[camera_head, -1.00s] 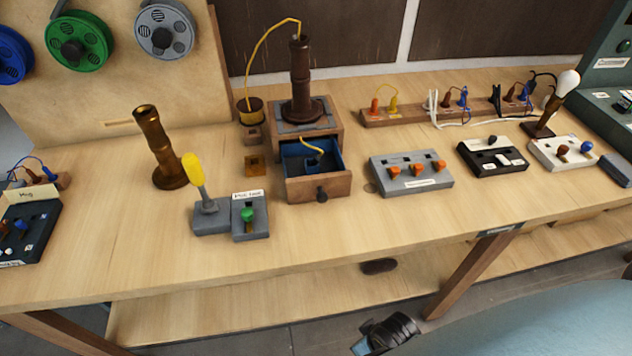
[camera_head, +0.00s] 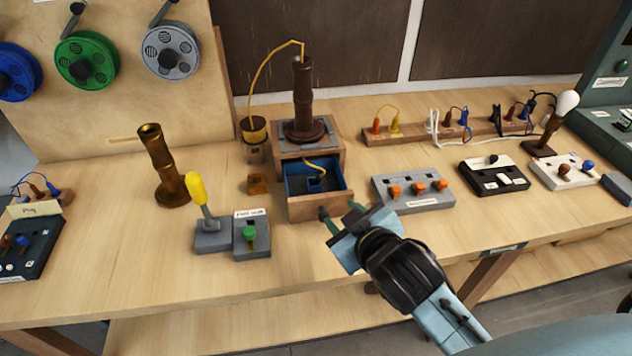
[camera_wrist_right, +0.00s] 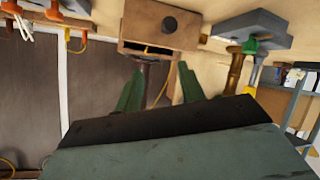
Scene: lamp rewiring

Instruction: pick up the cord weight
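I cannot tell for sure which thing is the cord weight. A small amber-brown block (camera_head: 257,184) lies left of the open drawer (camera_head: 318,206). A short yellow cord and a dark piece lie inside the drawer. My right gripper (camera_head: 340,212) is open and empty, in front of the drawer; its two green fingers are apart in the right wrist view (camera_wrist_right: 160,88). My left gripper is not in view.
A bronze tube stem (camera_head: 160,165) and a grey box with a yellow-handled lever (camera_head: 210,225) stand left of the drawer. A grey box with orange knobs (camera_head: 412,192) stands to the right.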

